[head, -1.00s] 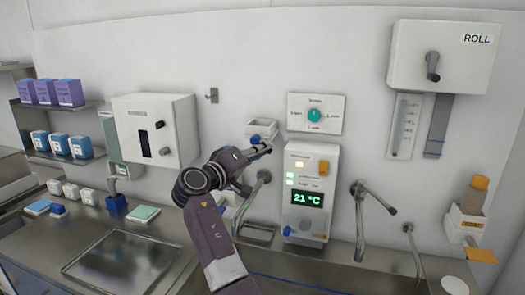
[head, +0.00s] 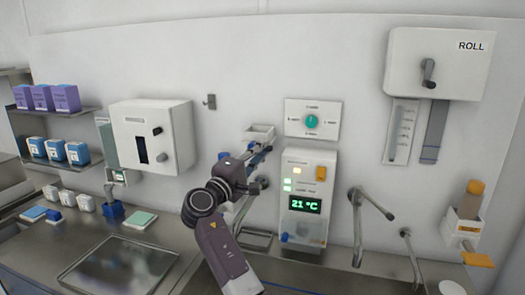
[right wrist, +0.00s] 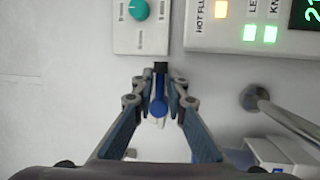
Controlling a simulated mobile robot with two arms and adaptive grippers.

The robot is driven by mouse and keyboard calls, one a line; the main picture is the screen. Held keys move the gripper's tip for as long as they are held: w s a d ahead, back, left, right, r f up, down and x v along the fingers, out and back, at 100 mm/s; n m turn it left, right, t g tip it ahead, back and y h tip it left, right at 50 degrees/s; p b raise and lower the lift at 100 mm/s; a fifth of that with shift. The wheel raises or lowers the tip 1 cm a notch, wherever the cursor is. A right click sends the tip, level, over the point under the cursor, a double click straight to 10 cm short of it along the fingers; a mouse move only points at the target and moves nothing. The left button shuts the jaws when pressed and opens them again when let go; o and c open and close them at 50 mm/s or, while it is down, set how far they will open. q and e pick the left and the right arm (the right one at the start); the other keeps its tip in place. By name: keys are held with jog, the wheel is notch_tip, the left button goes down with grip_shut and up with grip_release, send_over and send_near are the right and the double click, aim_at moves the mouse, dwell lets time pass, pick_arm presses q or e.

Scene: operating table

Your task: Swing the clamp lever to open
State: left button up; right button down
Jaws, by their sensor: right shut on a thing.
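The clamp lever, a blue lever with a rounded end (right wrist: 158,106), shows in the right wrist view between the fingers of my right gripper (right wrist: 161,84). The gripper is shut on it. A dark piece lies past the fingertips against the wall. In the head view my right gripper (head: 261,157) is at the wall, just below a small white box and left of the warmer panel. There the lever is largely hidden by the gripper and wrist. My left gripper is not in view.
The white warmer panel (head: 318,163) reading 21 °C is close on the right, with a teal-dial panel (head: 312,132) above it. The small white wall box (head: 258,133) is just above the gripper. Metal spouts (head: 358,215) stand to the right. A steel tray (head: 120,266) lies at the left.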

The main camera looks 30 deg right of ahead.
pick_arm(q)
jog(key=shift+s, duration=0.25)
pick_arm(e)
jog(key=shift+w+a+r, duration=0.15)
jog(key=shift+a+r, duration=0.1)
jog(key=shift+r, duration=0.1)
jog(key=c, duration=2.1)
grip_release()
jog(key=shift+w, duration=0.1)
jog(key=shift+o, duration=0.6)
jog(key=shift+w+a+f, duration=0.1)
jog(key=shift+a, duration=0.2)
jog(key=v, duration=1.2)
jog(key=shift+s, duration=0.25)
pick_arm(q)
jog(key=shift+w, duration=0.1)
